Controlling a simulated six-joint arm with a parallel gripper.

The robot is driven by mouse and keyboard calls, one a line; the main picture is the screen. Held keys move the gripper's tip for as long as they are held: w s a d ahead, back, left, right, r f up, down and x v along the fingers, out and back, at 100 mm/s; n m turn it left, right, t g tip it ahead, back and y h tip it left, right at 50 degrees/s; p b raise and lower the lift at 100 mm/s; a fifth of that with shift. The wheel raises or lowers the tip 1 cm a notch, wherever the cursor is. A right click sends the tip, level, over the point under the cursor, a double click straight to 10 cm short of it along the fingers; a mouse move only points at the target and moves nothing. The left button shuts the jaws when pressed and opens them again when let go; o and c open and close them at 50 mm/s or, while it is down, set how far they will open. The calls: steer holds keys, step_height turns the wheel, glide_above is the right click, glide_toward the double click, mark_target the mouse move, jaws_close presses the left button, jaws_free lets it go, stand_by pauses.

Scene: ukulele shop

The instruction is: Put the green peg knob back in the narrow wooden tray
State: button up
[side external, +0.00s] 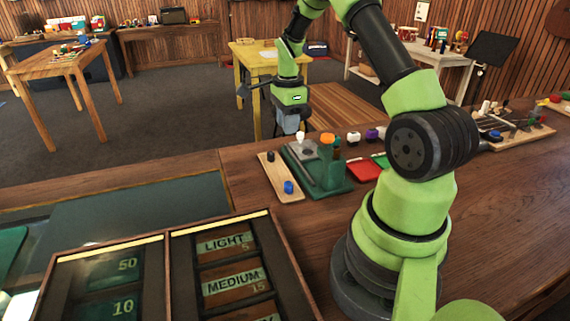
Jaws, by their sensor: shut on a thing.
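My gripper (289,124) points down above the far end of the green stand, beyond the narrow wooden tray. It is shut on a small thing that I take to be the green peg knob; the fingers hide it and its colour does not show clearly. The narrow wooden tray (278,178) lies on the counter left of the stand. A black knob (270,157) is at its far end and a blue knob (289,187) at its near end. Bare wood shows between them. My gripper is higher than the tray and apart from it.
The green stand (325,183) beside the tray carries an orange-topped post (327,140) and a white knob (300,137). A red tray (364,170) lies to its right. A divided case (166,250) with labelled compartments is in the foreground.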

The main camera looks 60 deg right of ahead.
steer(key=a+f+n, duration=0.1)
steer(key=a+n, duration=0.2)
glide_above(279, 174)
step_height(279, 174, down, 5)
steer(key=shift+r, duration=0.15)
steer(key=shift+f, duration=2.5)
steer(key=o, duration=1)
steer(key=shift+f, duration=0.1)
steer(key=shift+c, duration=0.2)
